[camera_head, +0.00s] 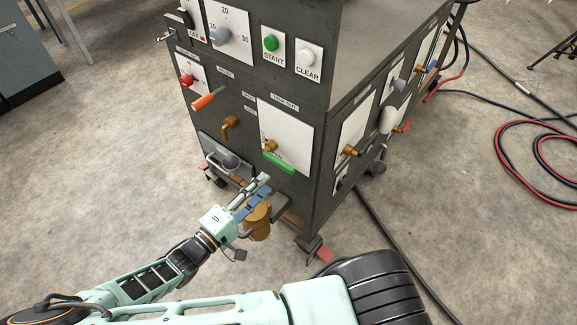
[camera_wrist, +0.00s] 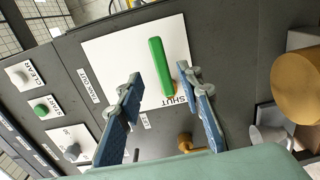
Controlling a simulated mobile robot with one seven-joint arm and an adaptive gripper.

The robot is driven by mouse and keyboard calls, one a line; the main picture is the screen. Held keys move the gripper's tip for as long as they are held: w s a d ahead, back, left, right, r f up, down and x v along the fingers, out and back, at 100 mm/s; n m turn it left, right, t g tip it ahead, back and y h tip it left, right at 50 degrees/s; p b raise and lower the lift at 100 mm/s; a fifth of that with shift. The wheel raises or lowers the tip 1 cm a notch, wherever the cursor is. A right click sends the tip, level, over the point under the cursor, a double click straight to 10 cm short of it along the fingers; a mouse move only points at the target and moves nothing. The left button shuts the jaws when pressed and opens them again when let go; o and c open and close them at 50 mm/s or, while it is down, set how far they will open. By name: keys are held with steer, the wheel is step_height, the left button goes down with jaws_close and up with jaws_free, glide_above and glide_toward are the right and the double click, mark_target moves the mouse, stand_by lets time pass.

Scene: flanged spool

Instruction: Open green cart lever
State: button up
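The green lever (camera_head: 279,163) is on a white panel on the front of the dark grey cart (camera_head: 310,150), joined to a brass valve (camera_head: 270,145). In the wrist view the green lever (camera_wrist: 159,65) stretches across the white plate (camera_wrist: 105,62), with the word SHUT beside its brass end. My gripper (camera_head: 265,184) is just below the lever in the head view. In the wrist view my gripper (camera_wrist: 164,80) has its two blue fingers spread wide, one on either side of the lever. Nothing is held, and no contact with the lever shows.
An orange-handled lever (camera_head: 208,100), a brass tap (camera_head: 230,124) and a red knob (camera_head: 187,80) stick out of the same face. A grey cup-like part (camera_head: 230,161) and a brass cylinder (camera_head: 259,222) are near my gripper. Hoses (camera_head: 490,140) lie on the floor at right.

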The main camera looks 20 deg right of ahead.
mark_target(282, 167)
steer(key=b+x, duration=0.1)
steer(key=x, duration=0.8)
steer(key=shift+w+d, duration=0.15)
steer(key=shift+d, duration=0.1)
jaws_close()
